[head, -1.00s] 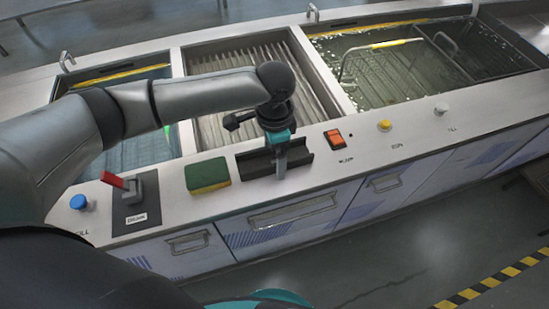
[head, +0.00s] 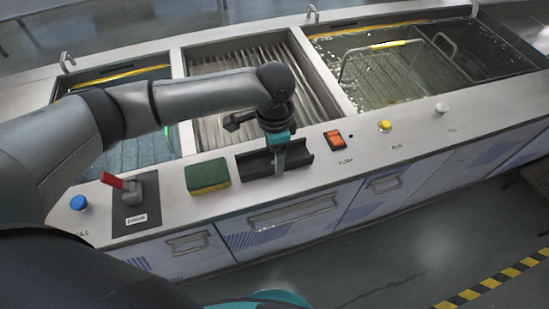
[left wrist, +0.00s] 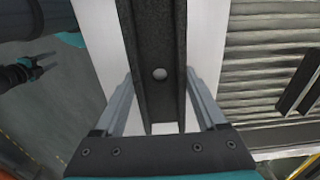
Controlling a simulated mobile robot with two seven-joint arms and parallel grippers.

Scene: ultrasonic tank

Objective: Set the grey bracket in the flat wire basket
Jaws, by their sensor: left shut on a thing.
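The grey bracket (head: 257,166), a dark channel-shaped piece, lies on the tank's front ledge. In the left wrist view the bracket (left wrist: 160,48) runs away between my fingers, with a round hole in its floor. My left gripper (head: 280,167) points down at it from above and is shut on it, one finger at each side. The wire basket (head: 345,72) is in the water of the right tank, with a raised handle and a yellow grip. Its far part is hard to make out under water. My right gripper (left wrist: 35,69) shows small at the left edge of the left wrist view; its jaws are unclear.
A green and yellow sponge (head: 208,175) lies left of the bracket. A red switch (head: 334,138) and yellow knob (head: 385,126) are to the right. A ribbed drainboard (head: 212,62) lies behind.

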